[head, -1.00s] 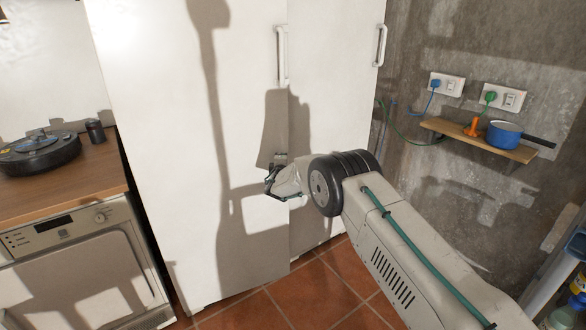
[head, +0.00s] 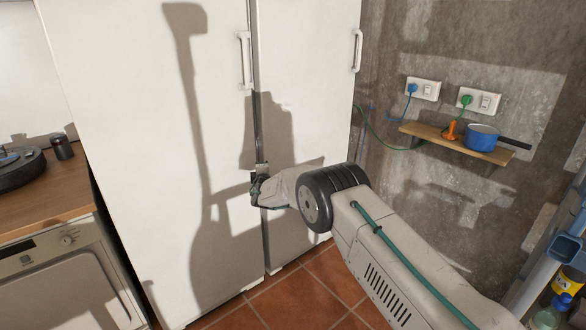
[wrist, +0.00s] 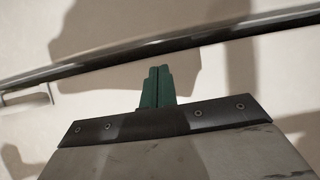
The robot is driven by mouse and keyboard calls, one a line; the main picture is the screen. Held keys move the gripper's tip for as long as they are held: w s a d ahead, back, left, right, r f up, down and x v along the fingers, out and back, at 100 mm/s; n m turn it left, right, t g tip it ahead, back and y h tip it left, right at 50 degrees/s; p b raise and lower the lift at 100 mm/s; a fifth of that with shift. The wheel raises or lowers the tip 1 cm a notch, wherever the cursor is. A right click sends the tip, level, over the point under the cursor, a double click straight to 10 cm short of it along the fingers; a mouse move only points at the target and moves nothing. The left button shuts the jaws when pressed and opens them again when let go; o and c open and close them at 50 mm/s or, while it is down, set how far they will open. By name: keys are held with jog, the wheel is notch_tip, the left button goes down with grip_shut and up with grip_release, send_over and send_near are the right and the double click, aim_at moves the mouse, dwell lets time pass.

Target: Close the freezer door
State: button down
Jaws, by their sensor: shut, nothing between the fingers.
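Two tall white door fronts stand side by side: a left door (head: 130,130) with a white handle (head: 244,60) near its right edge, and a right door (head: 310,90) with a handle (head: 357,50) at its right. A dark strip (head: 256,100) runs down between them. I cannot tell from labels which is the freezer. The left door looks nearly flush with the right one; whether it is fully shut is unclear. My gripper (head: 257,190) is at the left door's right edge, close to the strip. In the wrist view its green fingers (wrist: 158,86) are together and empty, just below the dark strip; contact is unclear.
A wooden counter (head: 50,205) over a white front-loading appliance (head: 65,280) stands at the left. A shelf (head: 440,138) with a blue pot (head: 482,138) is on the right wall. Tiled floor (head: 300,297) shows below the doors.

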jog(key=s+d, duration=0.1)
jog(key=d, duration=0.8)
jog(key=shift+d, duration=0.2)
jog(key=shift+s, duration=0.1)
